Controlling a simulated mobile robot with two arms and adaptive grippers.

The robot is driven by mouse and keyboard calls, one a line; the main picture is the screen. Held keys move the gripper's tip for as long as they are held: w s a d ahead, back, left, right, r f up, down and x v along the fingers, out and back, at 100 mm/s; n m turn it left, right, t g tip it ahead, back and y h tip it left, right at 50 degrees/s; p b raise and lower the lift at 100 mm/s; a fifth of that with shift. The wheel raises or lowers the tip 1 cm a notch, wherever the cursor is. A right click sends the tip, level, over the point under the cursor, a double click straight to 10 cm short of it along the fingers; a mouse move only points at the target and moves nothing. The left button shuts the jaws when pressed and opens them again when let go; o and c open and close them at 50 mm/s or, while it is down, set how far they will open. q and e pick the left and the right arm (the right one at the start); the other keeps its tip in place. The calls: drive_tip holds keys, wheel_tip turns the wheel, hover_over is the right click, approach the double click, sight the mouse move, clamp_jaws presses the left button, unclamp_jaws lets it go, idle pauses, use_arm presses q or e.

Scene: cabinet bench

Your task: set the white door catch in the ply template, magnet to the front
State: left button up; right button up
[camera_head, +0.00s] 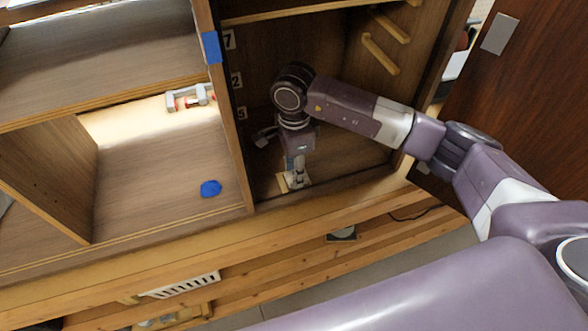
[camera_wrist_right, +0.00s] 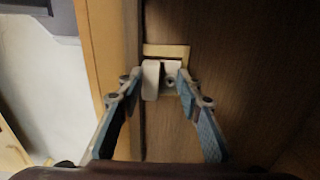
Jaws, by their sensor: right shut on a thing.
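The white door catch (camera_wrist_right: 151,80) is between the fingertips of my right gripper (camera_wrist_right: 160,80), which is shut on it. The pale ply template (camera_wrist_right: 166,50) shows just beyond the catch in the right wrist view, with a strip of it right of the catch. In the head view my right gripper (camera_head: 297,172) reaches down to the template (camera_head: 282,184) on the floor of the right cabinet bay, near its front edge. The catch is at the template; I cannot tell whether it is fully seated or which way the magnet faces. My left gripper is not in view.
A partition (camera_head: 228,110) with blue tape (camera_head: 211,47) and number labels stands close left of my right gripper. A clamp (camera_head: 190,97) and a blue blob (camera_head: 210,188) are in the left bay. Wooden rails (camera_head: 380,53) sit on the bay's wall. A dark door (camera_head: 520,90) stands at right.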

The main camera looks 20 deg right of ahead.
drive_tip(key=shift+f+b, duration=0.45)
drive_tip(key=shift+f, duration=0.05)
idle(0.3)
drive_tip(key=o, duration=0.9)
drive_tip(key=shift+o, duration=0.5)
drive_tip(key=o, duration=0.4)
drive_tip(key=shift+c, duration=0.2)
drive_tip(key=shift+r, duration=0.15)
wheel_tip(320, 180, up, 7)
drive_tip(key=p, duration=0.3)
drive_tip(key=shift+r+p, duration=0.15)
drive_tip(key=shift+p, duration=0.15)
